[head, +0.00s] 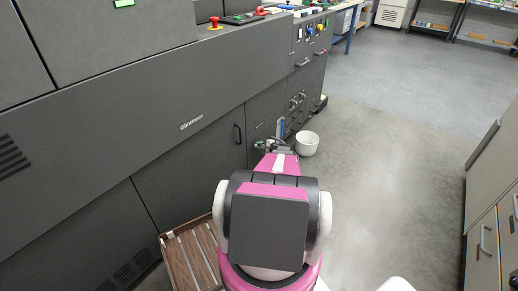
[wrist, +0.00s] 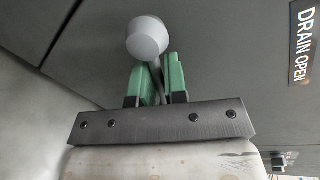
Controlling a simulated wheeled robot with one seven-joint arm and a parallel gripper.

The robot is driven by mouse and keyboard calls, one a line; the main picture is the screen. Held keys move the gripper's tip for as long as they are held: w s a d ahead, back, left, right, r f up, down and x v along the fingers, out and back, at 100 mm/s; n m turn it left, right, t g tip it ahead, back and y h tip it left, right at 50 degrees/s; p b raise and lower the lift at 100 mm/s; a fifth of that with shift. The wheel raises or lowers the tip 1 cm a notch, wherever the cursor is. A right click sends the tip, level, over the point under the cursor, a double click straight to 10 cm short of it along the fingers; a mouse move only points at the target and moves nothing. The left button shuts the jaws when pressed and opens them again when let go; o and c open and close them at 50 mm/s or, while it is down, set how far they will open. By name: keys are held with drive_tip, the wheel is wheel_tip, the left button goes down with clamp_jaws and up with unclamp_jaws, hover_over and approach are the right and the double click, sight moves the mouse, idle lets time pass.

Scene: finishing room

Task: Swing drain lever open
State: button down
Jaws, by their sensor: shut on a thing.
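The drain lever (wrist: 147,38) shows in the wrist view as a grey rod with a rounded pale grey knob, standing out from the dark machine panel. My gripper (wrist: 158,74) has its two green fingers shut on the rod just below the knob. A "DRAIN OPEN" label (wrist: 303,45) is on the panel to the right of the lever. In the head view my gripper (head: 276,143) is at the machine's lower front, small and partly hidden by my arm. The lever itself is too small to tell there.
A white bucket (head: 307,143) stands on the floor just right of my gripper. The long dark machine (head: 150,110) runs along the left. A wooden slatted pallet (head: 183,262) lies at lower left. Cabinets (head: 490,235) stand at right. The grey floor (head: 400,130) between is clear.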

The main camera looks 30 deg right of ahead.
sight(259, 136)
drive_tip(key=m, duration=0.1)
drive_tip(key=d+r+m, duration=0.1)
drive_tip(key=shift+w+r+m+y, duration=0.1)
drive_tip(key=shift+w+m+y, duration=0.05)
drive_tip(key=shift+m+y, duration=0.15)
drive_tip(key=m, duration=0.1)
drive_tip(key=d+r+m, duration=0.1)
drive_tip(key=m, duration=0.1)
drive_tip(key=shift+w+y, duration=0.25)
drive_tip(key=shift+y, duration=0.15)
drive_tip(key=m, duration=0.1)
drive_tip(key=d+m, duration=0.1)
drive_tip(key=m, duration=0.1)
drive_tip(key=shift+w+d+r, duration=0.25)
drive_tip(key=shift+r, duration=0.1)
drive_tip(key=shift+w+d+r+m+t+y, duration=0.1)
drive_tip(key=shift+w+d+m+t+y, duration=0.15)
drive_tip(key=shift+m, duration=0.45)
drive_tip(key=shift+d+m+t+y, duration=0.15)
drive_tip(key=shift+d+m+y, duration=0.15)
drive_tip(key=shift+m, duration=0.4)
drive_tip(key=shift+d, duration=0.1)
drive_tip(key=c, duration=1.2)
unclamp_jaws()
drive_tip(key=shift+o, duration=0.2)
drive_tip(key=v, duration=1.1)
